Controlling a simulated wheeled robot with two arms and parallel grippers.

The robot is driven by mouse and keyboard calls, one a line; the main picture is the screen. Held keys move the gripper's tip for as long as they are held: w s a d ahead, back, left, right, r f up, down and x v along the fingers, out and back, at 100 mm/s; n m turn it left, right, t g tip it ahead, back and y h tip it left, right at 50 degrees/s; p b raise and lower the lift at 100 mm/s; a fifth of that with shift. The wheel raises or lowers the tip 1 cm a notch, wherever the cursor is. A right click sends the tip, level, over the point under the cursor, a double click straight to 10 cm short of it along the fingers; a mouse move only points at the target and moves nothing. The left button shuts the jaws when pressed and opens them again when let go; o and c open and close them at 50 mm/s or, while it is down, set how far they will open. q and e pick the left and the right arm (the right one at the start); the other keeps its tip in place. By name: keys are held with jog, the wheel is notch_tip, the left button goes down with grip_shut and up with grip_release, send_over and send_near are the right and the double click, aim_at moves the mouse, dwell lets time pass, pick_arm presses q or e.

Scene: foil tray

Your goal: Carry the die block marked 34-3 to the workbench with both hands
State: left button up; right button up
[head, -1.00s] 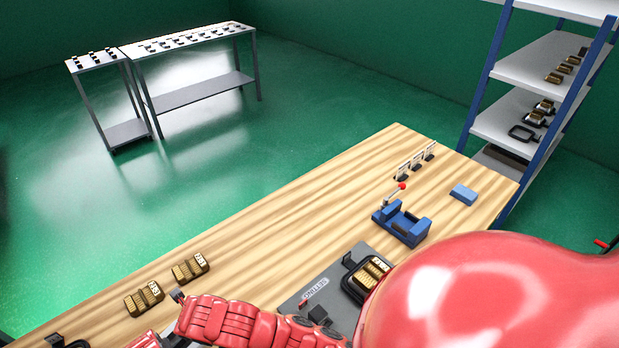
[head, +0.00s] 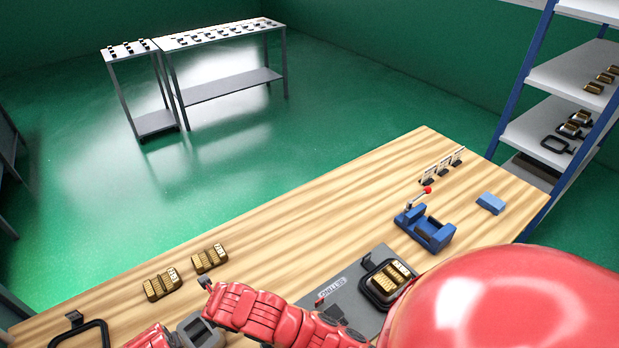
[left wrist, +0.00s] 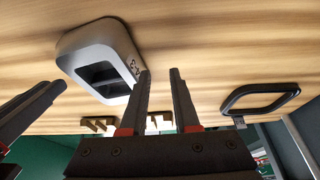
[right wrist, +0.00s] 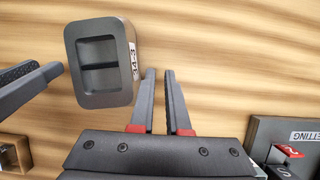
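The die block marked 34-3 (right wrist: 126,48) is a grey rounded block with two recesses. In the head view it (head: 198,333) is between my two hands at the wooden workbench (head: 330,220), partly cut off. In the left wrist view it (left wrist: 118,38) lies left of my left gripper's fingers. My left gripper (left wrist: 160,72) is open, with nothing between its fingers. My right gripper (right wrist: 159,73) is open by a narrow gap, empty, its fingertips beside the block's marked side. Fingers of the other hand show at the left edge of each wrist view. Whether any finger touches the block is unclear.
Two brass-coloured blocks (head: 185,271) lie just beyond the hands. A black frame (head: 80,332) is at lower left. A grey setting plate (head: 330,290) with a black-framed brass block (head: 388,282) and a blue fixture (head: 425,228) stand rightward. The middle back of the bench is clear.

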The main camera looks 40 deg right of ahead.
jog(key=shift+o, duration=0.7)
pick_arm(q)
jog(key=shift+r, duration=0.15)
jog(key=v, duration=1.1)
jog(key=shift+s+r, duration=0.25)
jog(key=shift+r, duration=0.05)
pick_arm(e)
jog(key=v, duration=1.2)
